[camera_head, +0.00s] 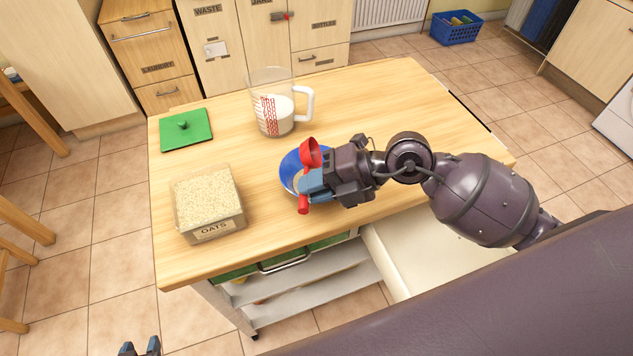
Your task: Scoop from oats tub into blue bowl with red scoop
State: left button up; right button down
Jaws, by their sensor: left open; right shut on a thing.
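The oats tub (209,232), clear with an OATS label and full of pale oats, stands open at the left front of the table. The blue bowl (289,166) is right of it, partly hidden by my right gripper and the scoop. My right gripper (306,186) is shut on the red scoop (311,152) and holds it over the bowl. The scoop's cup is at the far side and its handle end sticks out below the fingers. I cannot tell what is in the cup. My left gripper (139,348) is open and empty at the bottom edge, below the table.
A green lid (187,130) with a knob lies at the table's far left. A measuring jug (273,104) with white contents stands behind the bowl. An open drawer (420,249) juts out at the front. The table's back right is clear.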

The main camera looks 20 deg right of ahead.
pick_arm(q)
notch_tip(320, 180, up, 10)
jog(key=p, duration=0.9)
jog(key=shift+w+p, duration=0.25)
jog(key=shift+p, duration=0.05)
pick_arm(e)
notch_tip(320, 180, up, 3)
jog(key=g+h, duration=0.1)
jog(key=h, duration=0.3)
jog(key=g+h, duration=0.2)
jog(key=h, duration=0.1)
jog(key=g+h, duration=0.1)
jog(key=h, duration=0.3)
jog(key=shift+a+r+n+g+h, duration=0.1)
jog(key=shift+a+n+g+h, duration=0.05)
jog(key=shift+n+g+h, duration=0.15)
